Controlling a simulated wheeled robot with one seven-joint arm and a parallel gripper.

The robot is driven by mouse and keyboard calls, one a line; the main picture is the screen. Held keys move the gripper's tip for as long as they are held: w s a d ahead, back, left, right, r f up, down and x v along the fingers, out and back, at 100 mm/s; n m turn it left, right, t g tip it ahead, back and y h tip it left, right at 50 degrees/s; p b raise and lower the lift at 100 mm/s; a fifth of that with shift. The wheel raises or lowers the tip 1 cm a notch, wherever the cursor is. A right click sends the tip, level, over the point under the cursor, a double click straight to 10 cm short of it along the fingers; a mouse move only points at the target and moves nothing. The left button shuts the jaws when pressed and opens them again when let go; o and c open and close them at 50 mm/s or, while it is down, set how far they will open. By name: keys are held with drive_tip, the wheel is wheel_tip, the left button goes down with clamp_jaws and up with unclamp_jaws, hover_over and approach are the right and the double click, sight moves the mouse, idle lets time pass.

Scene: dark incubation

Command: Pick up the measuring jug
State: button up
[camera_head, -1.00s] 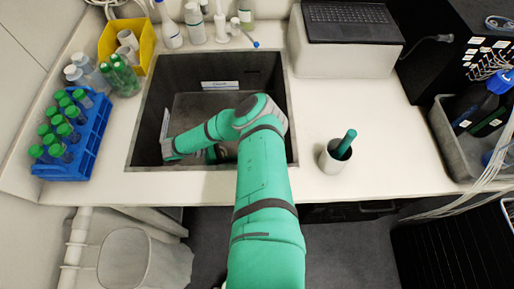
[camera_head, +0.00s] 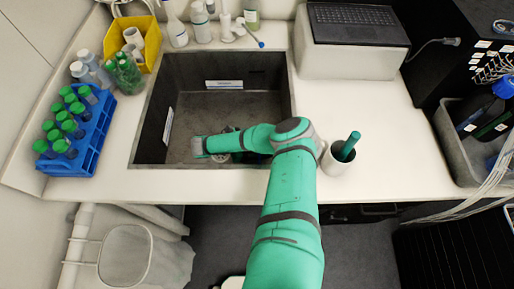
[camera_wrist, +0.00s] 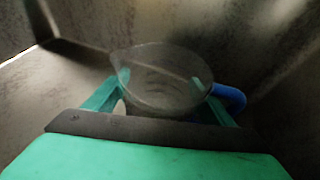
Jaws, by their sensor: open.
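The measuring jug (camera_wrist: 160,80) is a clear, greyish beaker shape with a spout at its left rim and a blue handle (camera_wrist: 232,98) at its right. It stands in the dark sink (camera_head: 222,112). In the wrist view my gripper (camera_wrist: 164,84) is open, with one green finger on each side of the jug. I cannot tell whether the fingers touch it. The jug's lower part is hidden behind my wrist. In the head view my arm reaches into the front of the sink and hides most of the jug and the fingers.
The sink walls stand close around my gripper. A white cup with a green stick (camera_head: 341,157) stands right of my arm. A blue rack (camera_head: 81,138) of green-capped tubes and a yellow bin (camera_head: 132,42) stand left. Bottles line the back. The counter at right is partly clear.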

drive_tip(key=shift+c, duration=0.7)
drive_tip(key=c, duration=0.7)
drive_tip(key=shift+r, duration=0.15)
